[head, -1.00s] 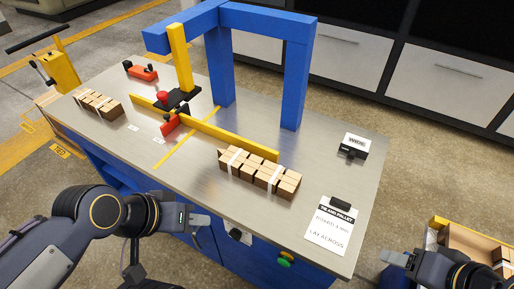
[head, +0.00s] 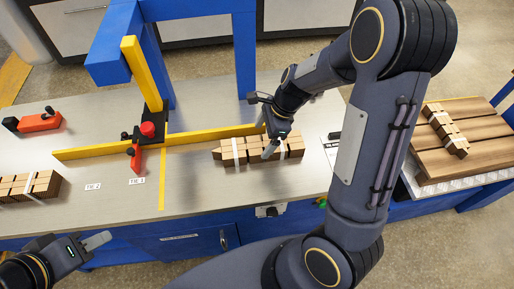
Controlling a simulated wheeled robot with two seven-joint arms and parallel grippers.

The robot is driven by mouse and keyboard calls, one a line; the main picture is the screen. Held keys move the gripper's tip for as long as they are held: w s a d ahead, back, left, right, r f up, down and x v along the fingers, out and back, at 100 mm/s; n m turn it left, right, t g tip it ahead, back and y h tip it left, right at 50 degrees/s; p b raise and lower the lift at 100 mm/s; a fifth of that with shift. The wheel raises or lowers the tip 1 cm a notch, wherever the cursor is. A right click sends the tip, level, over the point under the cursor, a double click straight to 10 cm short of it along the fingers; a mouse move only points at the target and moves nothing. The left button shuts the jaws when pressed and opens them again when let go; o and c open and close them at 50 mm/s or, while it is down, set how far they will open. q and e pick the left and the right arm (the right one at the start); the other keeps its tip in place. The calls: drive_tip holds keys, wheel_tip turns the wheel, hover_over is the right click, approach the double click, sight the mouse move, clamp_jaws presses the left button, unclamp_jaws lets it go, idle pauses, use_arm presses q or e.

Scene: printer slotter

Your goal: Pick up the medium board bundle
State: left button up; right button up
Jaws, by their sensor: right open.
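A bundle of brown boards with white straps (head: 231,152) lies on the metal table, just in front of the yellow fence. My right gripper (head: 271,143) is open over the right part of this bundle, pointing down; a finger hides some of the boards. Whether the fingers touch it I cannot tell. A second strapped bundle (head: 30,186) lies at the table's left edge. A third bundle (head: 447,130) lies on a wooden pallet at the right. Which one is medium is not readable. My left gripper (head: 92,243) is empty at the table's front edge; its jaw opening is unclear.
The yellow fence (head: 195,136) runs along the table below a blue frame (head: 100,60). A red clamp (head: 136,158) stands at the fence, and another red tool (head: 40,122) lies at left. The pallet of planks (head: 480,150) is at right. The table's front middle is clear.

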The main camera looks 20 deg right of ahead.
sight(259, 145)
drive_tip(key=x, duration=0.5)
drive_tip(key=shift+w+d+f, duration=0.15)
drive_tip(key=shift+w+f, duration=0.15)
drive_tip(key=shift+f, duration=0.2)
drive_tip(key=c, duration=1.1)
